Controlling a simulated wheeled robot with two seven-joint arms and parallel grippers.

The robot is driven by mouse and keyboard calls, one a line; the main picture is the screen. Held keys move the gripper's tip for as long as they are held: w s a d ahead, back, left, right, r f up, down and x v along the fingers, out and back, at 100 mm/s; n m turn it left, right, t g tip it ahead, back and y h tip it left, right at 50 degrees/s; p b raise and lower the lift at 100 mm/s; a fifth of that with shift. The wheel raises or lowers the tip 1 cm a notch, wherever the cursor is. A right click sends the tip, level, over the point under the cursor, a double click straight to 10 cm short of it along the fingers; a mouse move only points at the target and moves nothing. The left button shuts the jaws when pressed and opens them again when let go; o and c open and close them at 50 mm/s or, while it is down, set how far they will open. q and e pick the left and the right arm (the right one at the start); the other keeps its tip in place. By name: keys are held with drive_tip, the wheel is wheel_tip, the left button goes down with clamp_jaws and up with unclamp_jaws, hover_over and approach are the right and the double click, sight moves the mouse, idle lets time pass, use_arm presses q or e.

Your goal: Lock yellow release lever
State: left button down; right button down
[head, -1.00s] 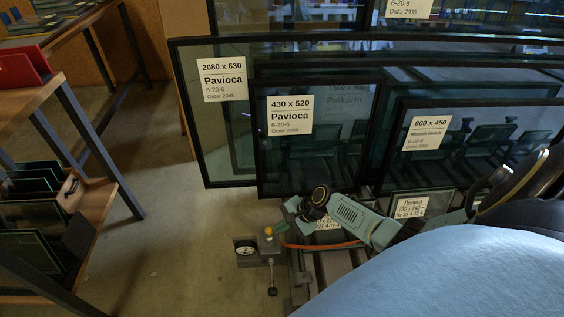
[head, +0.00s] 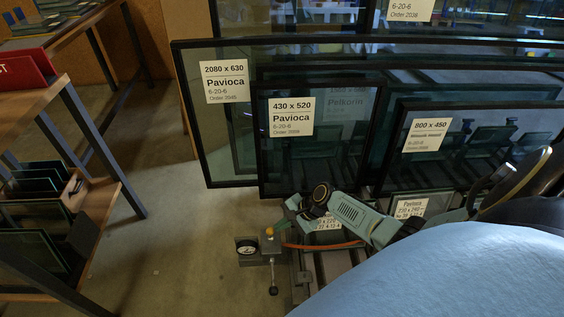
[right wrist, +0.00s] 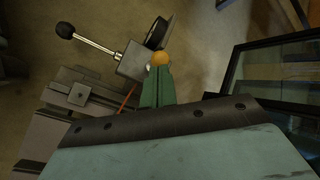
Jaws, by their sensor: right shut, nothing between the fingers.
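The yellow release lever shows as a yellow ball knob (head: 269,231) on the grey valve block at the end of the rack. It also shows in the right wrist view (right wrist: 160,59) as an orange-yellow ball. My right gripper (head: 280,227) has its green fingers closed together with nothing between them. In the right wrist view the fingertips (right wrist: 158,72) are right at the knob and overlap its lower edge; I cannot tell whether they touch it. The lever's stem is hidden behind the fingers. My left gripper is not in view.
A round gauge (head: 246,249) sits left of the knob. A black-knobbed rod (head: 273,290) hangs below the block. A red-orange hose (head: 325,245) runs right. Framed glass panes (head: 318,160) stand just behind my arm. A wooden shelf (head: 96,207) is at left, with clear floor between.

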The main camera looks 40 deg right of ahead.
drive_tip(key=s+f+p+v, duration=0.1)
drive_tip(key=p+v, duration=0.5)
drive_tip(key=v, duration=0.6)
drive_tip(key=shift+s+d, duration=0.2)
drive_tip(key=shift+s, duration=0.8)
drive_tip(key=shift+p, duration=0.3)
